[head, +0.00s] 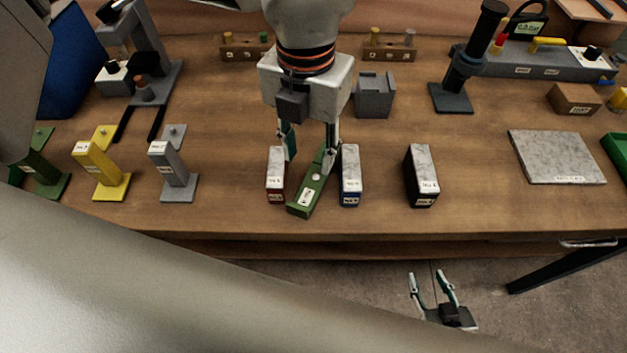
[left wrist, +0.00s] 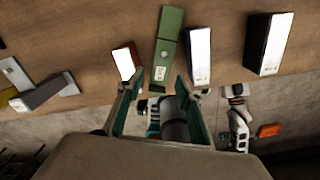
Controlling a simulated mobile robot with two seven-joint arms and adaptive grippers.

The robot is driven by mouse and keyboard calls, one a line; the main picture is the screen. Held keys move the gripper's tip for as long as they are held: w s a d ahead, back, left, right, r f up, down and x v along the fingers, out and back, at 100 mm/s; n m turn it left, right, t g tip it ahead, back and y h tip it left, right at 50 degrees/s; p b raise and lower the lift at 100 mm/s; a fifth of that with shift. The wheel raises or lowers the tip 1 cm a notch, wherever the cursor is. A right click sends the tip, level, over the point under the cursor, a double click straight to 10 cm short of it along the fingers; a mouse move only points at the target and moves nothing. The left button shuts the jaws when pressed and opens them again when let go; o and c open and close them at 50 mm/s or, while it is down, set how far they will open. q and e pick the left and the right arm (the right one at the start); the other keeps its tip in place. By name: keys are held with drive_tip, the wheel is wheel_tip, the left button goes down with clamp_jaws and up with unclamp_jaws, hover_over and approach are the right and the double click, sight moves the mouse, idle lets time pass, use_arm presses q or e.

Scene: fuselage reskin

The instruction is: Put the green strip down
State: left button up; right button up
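The green strip (head: 308,196) lies at a slant on the wooden table, between a dark red block and a blue block with pale tops. It also shows in the left wrist view (left wrist: 168,48). My left gripper (head: 309,158) is above it from behind, fingers spread apart. In the left wrist view my left gripper (left wrist: 160,76) has a wide gap, with the strip's end between the fingertips and no finger closed on it. Whether a finger touches the strip I cannot tell. My right gripper (head: 427,275) is open and empty, below the table's front edge.
The dark red block (head: 276,175) and blue block (head: 350,176) stand close on either side of the strip. A black block (head: 422,176) is farther right. Yellow (head: 102,165) and grey (head: 172,165) stands are left. A stone plate (head: 556,157) lies right. Table is free between the black block and plate.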

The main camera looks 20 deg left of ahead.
sight(312, 185)
use_arm(q)
drive_tip(key=shift+w+d+f+p, duration=0.1)
drive_tip(key=shift+d+f+p, duration=0.1)
drive_tip(key=shift+f, duration=1.8)
drive_tip(key=shift+w+d+f+p, duration=0.1)
drive_tip(key=shift+f+p, duration=0.1)
drive_tip(key=shift+f, duration=1.75)
drive_tip(key=c, duration=1)
drive_tip(key=shift+r, duration=0.15)
